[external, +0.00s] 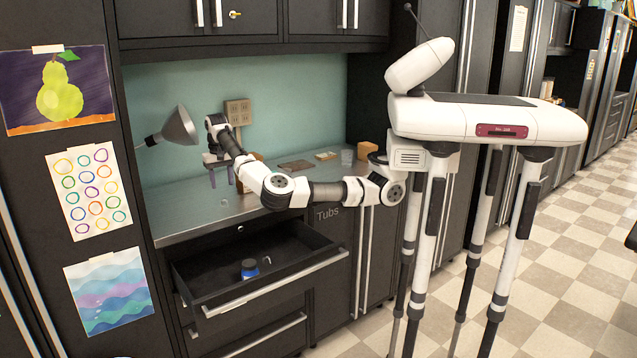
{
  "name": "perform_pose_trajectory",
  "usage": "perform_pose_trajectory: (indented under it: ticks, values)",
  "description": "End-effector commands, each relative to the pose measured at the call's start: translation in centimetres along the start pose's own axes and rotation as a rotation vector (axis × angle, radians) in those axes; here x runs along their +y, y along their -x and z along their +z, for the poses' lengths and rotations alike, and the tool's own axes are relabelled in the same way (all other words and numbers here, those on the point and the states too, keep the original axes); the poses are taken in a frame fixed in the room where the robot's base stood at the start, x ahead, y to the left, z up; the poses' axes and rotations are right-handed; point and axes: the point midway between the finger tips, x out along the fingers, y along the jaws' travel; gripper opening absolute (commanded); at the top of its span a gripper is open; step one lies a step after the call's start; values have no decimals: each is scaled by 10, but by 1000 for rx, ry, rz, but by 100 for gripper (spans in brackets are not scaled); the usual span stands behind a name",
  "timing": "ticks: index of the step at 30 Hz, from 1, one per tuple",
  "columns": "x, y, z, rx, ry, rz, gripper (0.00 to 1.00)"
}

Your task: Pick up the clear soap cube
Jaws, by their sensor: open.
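A small see-through block (347,157), which looks like the clear soap cube, sits on the grey counter near the back right. A second tiny clear item (223,203) lies on the counter below my gripper; its shape is too faint to tell. Whether the fingertips touch the counter cannot be told.
An orange-brown block (367,150) stands right of the see-through block. A flat brown piece (296,165) lies mid-counter. Another brown block (251,158) is partly behind my arm. A lamp (180,127) juts out at left. An open drawer (285,272) below holds a blue container (249,269).

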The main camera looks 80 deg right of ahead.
Motion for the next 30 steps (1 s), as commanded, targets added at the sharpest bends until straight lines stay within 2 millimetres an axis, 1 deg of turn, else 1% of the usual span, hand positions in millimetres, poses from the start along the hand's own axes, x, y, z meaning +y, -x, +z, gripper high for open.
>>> perform_pose_trajectory:
  ticks: [1, 3, 8, 10, 15, 18, 21, 26, 28, 30]
  values:
    - [0, -8, 0, 0, -1, 3, 48]
    - [0, -15, 0, 0, 0, 1, 48]
    - [0, -23, 0, 1, 0, 0, 48]
    - [0, -30, 0, -1, 1, -1, 48]
    - [0, -57, -1, -1, 1, -1, 48]
    - [1, -67, -1, 0, 1, -1, 48]
    - [1, -72, -2, 2, 0, -1, 48]
    - [1, -72, -2, 2, 0, -1, 48]
    - [1, -72, -2, 2, 0, -1, 42]
    - [1, -72, -2, 2, 0, -1, 32]
